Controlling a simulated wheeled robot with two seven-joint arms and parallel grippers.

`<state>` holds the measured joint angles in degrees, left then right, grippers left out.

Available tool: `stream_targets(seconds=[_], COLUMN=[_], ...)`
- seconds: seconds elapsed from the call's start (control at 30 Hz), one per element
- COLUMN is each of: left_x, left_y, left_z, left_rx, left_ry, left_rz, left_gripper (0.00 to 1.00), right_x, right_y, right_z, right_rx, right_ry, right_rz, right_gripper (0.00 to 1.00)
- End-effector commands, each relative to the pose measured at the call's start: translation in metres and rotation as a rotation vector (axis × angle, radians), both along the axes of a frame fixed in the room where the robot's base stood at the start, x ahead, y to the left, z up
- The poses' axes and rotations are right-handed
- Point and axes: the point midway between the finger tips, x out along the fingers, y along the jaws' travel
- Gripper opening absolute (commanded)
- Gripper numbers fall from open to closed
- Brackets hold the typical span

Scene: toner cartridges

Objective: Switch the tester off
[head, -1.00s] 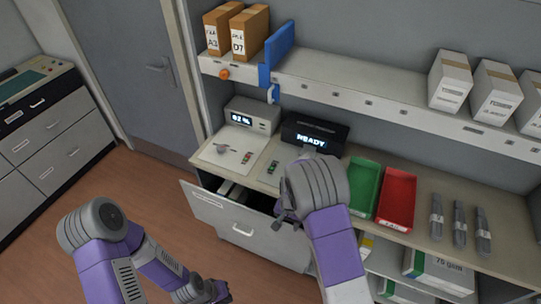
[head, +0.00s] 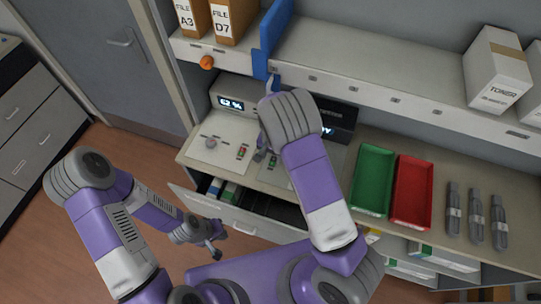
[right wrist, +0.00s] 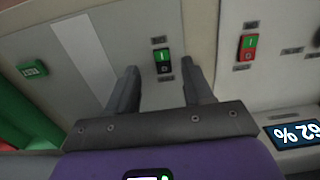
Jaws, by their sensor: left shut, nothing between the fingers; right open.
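A grey device (head: 232,104) with a lit percent display stands at the back left of the counter; its display reads 62 % in the right wrist view (right wrist: 295,133). A dark device (head: 338,118) with a lit display is partly hidden behind my right arm. Which one is the tester, I cannot tell. A green-and-black rocker switch (right wrist: 163,60) marked I and O lies between the fingertips of my open right gripper (right wrist: 160,75); contact cannot be told. A red-framed switch with a green I (right wrist: 247,47) is beside it. My right gripper (head: 265,153) is over the counter. My left gripper (head: 214,250) is shut and empty, low in front.
An open drawer (head: 238,218) juts out below the counter. A green tray (head: 372,180) and a red tray (head: 411,192) are to the right. A shelf (head: 370,92) with a blue divider (head: 270,38) overhangs the counter. A knob (head: 210,143) is on the left panel.

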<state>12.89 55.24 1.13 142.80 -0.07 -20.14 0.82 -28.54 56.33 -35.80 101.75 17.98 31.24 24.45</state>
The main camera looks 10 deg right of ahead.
Motion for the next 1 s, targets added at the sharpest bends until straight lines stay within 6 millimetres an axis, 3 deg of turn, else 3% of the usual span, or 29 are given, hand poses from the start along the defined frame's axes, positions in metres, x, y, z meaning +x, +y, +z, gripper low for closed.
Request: stream_targets(seconds=[0.1, 0.3, 0.67, 1.0], left_x=[0.001, 0.001, 0.001, 0.001], left_y=[0.0, 0.0, 0.0, 0.0], left_z=[0.001, 0.002, 0.002, 0.002], left_rx=[0.0, 0.0, 0.0, 0.0], left_ry=[-0.001, -0.002, -0.002, -0.002], left_rz=[0.0, 0.001, 0.001, 0.001], left_gripper=[0.0, 0.0, 0.0, 0.0], right_x=[0.0, 0.0, 0.001, 0.001], right_y=[-0.001, -0.001, 0.0, 0.0], right_z=[-0.021, -0.043, -0.048, -0.048], right_rx=[-0.001, -0.001, 0.0, 0.0], right_ry=[0.003, -0.001, -0.001, -0.001], right_rz=[-0.003, -0.002, -0.001, -0.001], right_gripper=[0.51, 0.51, 0.5, 0.0])
